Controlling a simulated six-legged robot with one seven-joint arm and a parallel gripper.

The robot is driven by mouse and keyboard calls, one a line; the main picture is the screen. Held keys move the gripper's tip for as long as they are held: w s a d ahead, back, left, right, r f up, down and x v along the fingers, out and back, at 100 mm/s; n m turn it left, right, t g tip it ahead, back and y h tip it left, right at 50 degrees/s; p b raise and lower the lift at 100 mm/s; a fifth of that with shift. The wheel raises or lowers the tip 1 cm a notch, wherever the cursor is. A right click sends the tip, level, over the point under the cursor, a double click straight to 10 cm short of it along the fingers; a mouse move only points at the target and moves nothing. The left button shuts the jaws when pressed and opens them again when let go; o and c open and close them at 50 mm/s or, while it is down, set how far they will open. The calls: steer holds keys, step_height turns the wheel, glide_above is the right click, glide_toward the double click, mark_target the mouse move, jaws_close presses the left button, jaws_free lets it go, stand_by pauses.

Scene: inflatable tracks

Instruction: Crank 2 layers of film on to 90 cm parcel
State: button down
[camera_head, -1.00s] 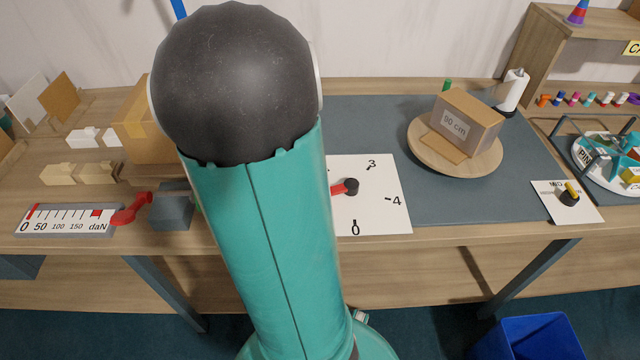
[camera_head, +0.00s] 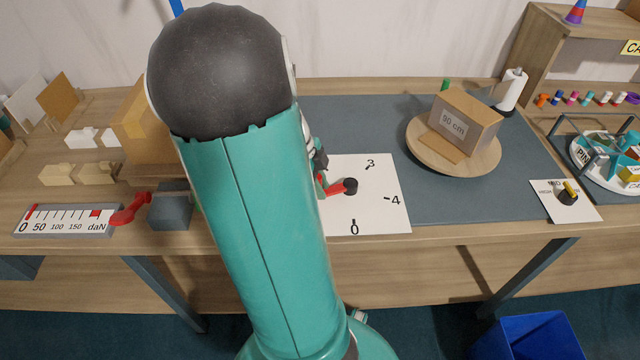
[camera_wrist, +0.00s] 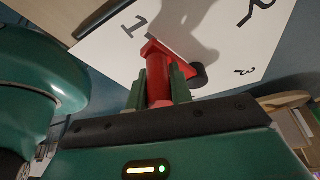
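The 90 cm parcel (camera_head: 464,118) is a brown box on a round wooden turntable (camera_head: 424,150) at the right of the bench. The red crank (camera_head: 333,188) is on a white numbered plate (camera_head: 380,218), its arm pointing left from a black hub. My gripper, partly hidden behind my arm in the head view, is at the crank's left end. In the wrist view, my gripper (camera_wrist: 160,88) has its two fingers on both sides of the red crank handle (camera_wrist: 158,78), apparently closed on it. The plate's 1 shows beside the handle.
A white film roll (camera_head: 512,90) stands behind the parcel. A selector knob (camera_head: 567,195) is at the right front. A daN gauge (camera_head: 68,220) with a red lever (camera_head: 130,208) is at the left. A blue bin (camera_head: 530,338) is on the floor.

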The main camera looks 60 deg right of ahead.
steer(key=shift+w+d, duration=0.1)
steer(key=shift+w+d+m+y, duration=0.5)
steer(key=shift+w+d+m, duration=0.1)
steer(key=shift+m, duration=0.6)
steer(key=d+m, duration=0.1)
steer(key=w+m+y, duration=0.1)
steer(key=shift+d+m, duration=0.3)
steer(key=shift+d, duration=0.05)
steer(key=d+m, duration=0.1)
steer(key=d+m+y, duration=0.1)
steer(key=shift+w+m, duration=0.2)
steer(key=shift+m, duration=0.2)
steer(key=d+m+t, duration=0.1)
steer(key=d+m, duration=0.1)
steer(key=shift+m+y, duration=0.3)
steer(key=shift+y, duration=0.1)
steer(key=shift+s+d, duration=0.15)
steer(key=shift+d, duration=0.8)
steer(key=shift+s+d, duration=0.2)
steer(key=shift+d, duration=0.15)
steer(key=shift+s+d, duration=0.1)
